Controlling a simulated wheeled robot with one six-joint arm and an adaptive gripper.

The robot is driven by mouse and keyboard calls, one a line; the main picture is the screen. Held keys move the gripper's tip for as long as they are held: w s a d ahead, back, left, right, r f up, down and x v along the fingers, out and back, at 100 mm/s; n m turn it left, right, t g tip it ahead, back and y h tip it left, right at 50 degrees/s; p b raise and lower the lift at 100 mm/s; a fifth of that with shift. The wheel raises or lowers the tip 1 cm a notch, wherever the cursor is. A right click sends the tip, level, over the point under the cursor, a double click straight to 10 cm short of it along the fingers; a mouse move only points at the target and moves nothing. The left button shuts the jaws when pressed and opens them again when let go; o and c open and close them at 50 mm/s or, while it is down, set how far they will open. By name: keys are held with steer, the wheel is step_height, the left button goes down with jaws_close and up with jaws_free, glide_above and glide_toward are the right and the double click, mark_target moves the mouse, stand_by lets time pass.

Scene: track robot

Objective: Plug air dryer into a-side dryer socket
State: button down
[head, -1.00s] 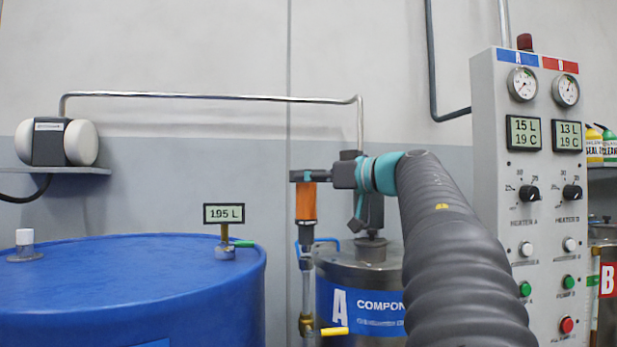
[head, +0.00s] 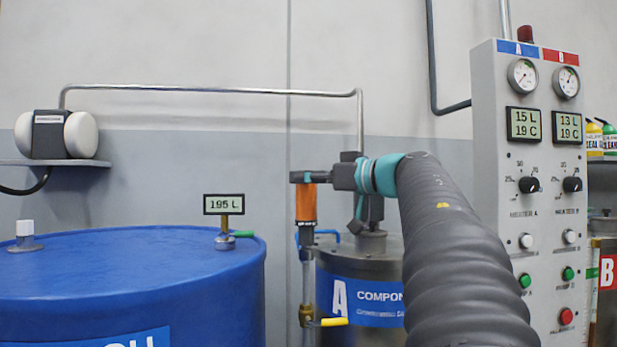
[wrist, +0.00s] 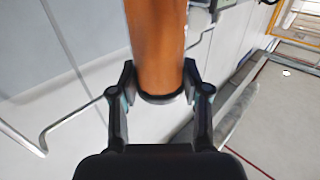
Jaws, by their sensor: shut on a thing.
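My gripper (wrist: 160,92) is shut on the air dryer (wrist: 157,45), an orange cylinder with a dark end cap. In the head view my gripper (head: 306,178) reaches left from my arm, and the air dryer (head: 306,203) hangs upright in it. The dryer's dark lower end is just above a vertical pipe (head: 307,280) with a brass valve and yellow handle, in front of the A component tank (head: 360,268). I cannot tell whether the dryer's lower end touches the pipe. No socket can be made out clearly.
A blue drum (head: 130,275) with a 195 L display (head: 223,205) stands at the left. The grey control panel (head: 490,170) stands at the right. A white-ended pump unit (head: 50,135) sits on a wall shelf. A metal pipe (head: 220,91) runs along the wall to the tank.

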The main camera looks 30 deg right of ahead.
steer(key=shift+f, duration=0.3)
steer(key=shift+c, duration=2.3)
jaws_free()
steer(key=v, duration=1.2)
steer(key=shift+d, duration=0.1)
